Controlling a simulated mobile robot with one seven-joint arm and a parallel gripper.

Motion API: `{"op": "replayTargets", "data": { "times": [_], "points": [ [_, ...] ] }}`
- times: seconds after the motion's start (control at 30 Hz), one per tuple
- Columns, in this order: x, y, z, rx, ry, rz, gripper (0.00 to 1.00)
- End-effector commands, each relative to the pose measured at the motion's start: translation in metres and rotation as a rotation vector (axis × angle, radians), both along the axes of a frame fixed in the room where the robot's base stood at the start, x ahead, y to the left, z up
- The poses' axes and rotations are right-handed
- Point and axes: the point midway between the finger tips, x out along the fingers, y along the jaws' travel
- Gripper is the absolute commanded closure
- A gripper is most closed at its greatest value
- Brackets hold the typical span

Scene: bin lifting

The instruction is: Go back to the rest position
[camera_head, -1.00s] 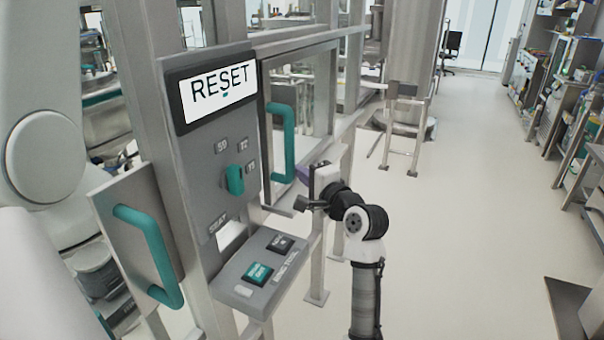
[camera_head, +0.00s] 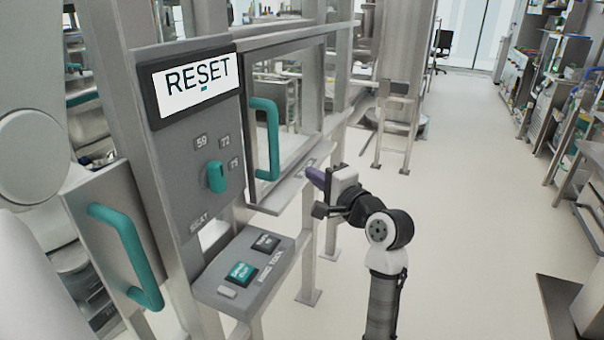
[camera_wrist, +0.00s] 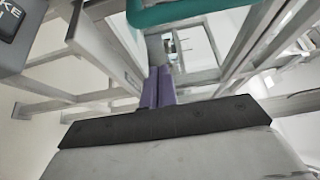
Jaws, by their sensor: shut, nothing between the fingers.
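My gripper (camera_head: 316,178) is at the end of my arm, to the right of the control panel (camera_head: 190,130) and a little in front of the ledge under the window frame. In the wrist view its two purple fingers (camera_wrist: 158,88) lie side by side, shut, with nothing between them. The fingers appear apart from the panel and the teal handles. The panel's screen (camera_head: 197,88) reads RESET.
A teal window handle (camera_head: 266,138) is just up and left of my gripper; a teal bar also shows in the wrist view (camera_wrist: 180,12). Another teal handle (camera_head: 127,255) is at left. A button box (camera_head: 243,272) juts out below the panel. Open floor (camera_head: 470,200) lies to the right.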

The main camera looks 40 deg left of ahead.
Motion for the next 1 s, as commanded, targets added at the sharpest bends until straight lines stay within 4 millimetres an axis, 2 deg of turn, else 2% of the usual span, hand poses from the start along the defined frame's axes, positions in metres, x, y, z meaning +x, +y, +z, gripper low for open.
{"op": "replayTargets", "data": {
  "times": [0.03,0.2,0.47,0.57,0.67,0.77,0.83,0.9,0.97,1.0],
  "points": [
    [-0.001,-0.009,-0.003,0.001,0.0,-0.004,1.0],
    [-0.006,-0.024,-0.001,0.0,0.001,-0.002,1.0],
    [-0.007,-0.028,0.0,0.0,0.002,-0.002,1.0],
    [-0.014,-0.019,0.011,0.015,-0.091,-0.026,1.0],
    [-0.031,-0.003,0.04,0.053,-0.321,-0.096,1.0],
    [-0.067,0.01,0.085,0.122,-0.661,-0.214,1.0],
    [-0.103,0.012,0.119,0.184,-0.913,-0.321,1.0],
    [-0.147,0.007,0.15,0.257,-1.153,-0.442,1.0],
    [-0.186,-0.003,0.173,0.322,-1.335,-0.556,1.0],
    [-0.211,-0.012,0.185,0.366,-1.44,-0.633,1.0]
  ]
}}
